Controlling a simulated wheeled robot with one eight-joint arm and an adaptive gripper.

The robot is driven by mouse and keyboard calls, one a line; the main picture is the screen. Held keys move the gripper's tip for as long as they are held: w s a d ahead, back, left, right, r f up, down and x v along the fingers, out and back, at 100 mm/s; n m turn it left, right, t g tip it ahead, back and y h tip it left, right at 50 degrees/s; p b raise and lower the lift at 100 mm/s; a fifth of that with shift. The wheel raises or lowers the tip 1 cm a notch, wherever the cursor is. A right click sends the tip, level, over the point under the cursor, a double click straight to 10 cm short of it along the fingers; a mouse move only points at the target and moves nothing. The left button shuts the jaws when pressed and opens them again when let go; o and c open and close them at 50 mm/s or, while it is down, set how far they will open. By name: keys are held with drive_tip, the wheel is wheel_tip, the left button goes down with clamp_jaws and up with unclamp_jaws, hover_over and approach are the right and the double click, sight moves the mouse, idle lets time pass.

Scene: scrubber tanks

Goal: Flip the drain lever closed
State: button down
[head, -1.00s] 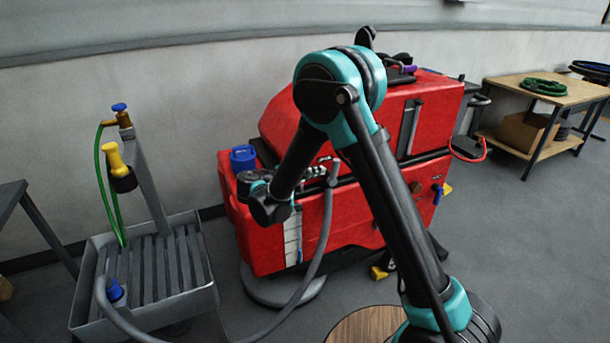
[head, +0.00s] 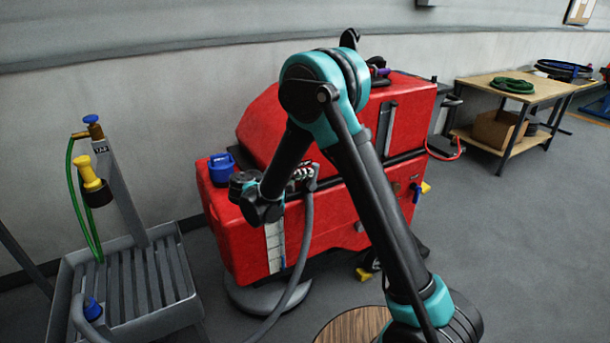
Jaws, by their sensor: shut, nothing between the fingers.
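The red scrubber machine (head: 340,215) stands against the wall, partly hidden behind my arm. On its right side are a small blue handle (head: 416,192) and a yellow piece (head: 426,187) beside it. A yellow part (head: 364,274) shows low near the floor. I cannot tell for certain which of these is the drain lever, or how it is set. My arm's wrist is in front of the machine's left side. My gripper's fingers do not show; they are hidden beyond the wrist or out of sight.
A grey slatted basin (head: 130,285) with a tap post and green hose stands at the left. A grey hose (head: 305,245) hangs from the machine's front. A round wooden top (head: 352,325) is near my base. A wooden bench (head: 520,95) stands back right; floor at right is clear.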

drive_tip(key=shift+w+d+r+g+y, duration=0.15)
drive_tip(key=shift+w+d+g+y, duration=0.05)
drive_tip(key=shift+d+g+y, duration=0.1)
drive_tip(key=shift+w+d+r+m+g+y, duration=0.15)
drive_tip(key=shift+w+d+g+y, duration=0.15)
drive_tip(key=shift+d+g+y, duration=0.25)
drive_tip(key=shift+w+d+r+m+g+y, duration=0.15)
drive_tip(key=shift+w+d+g+y, duration=0.1)
drive_tip(key=shift+d+g+y, duration=0.25)
drive_tip(key=w+d+f+m+g+y, duration=0.1)
drive_tip(key=w+d+f+g+y, duration=0.2)
drive_tip(key=g+y, duration=0.3)
drive_tip(key=shift+w+d+y, duration=0.25)
drive_tip(key=shift+d+y, duration=0.55)
drive_tip(key=shift+y, duration=0.45)
drive_tip(key=shift+d+f, duration=0.1)
drive_tip(key=shift+f, duration=0.15)
drive_tip(key=shift+r, duration=0.1)
drive_tip(key=w+r+v, duration=0.1)
drive_tip(key=w+v, duration=0.2)
drive_tip(key=v, duration=1)
hover_over(315, 170)
drive_tip(key=d, duration=0.6)
drive_tip(key=shift+w, duration=0.45)
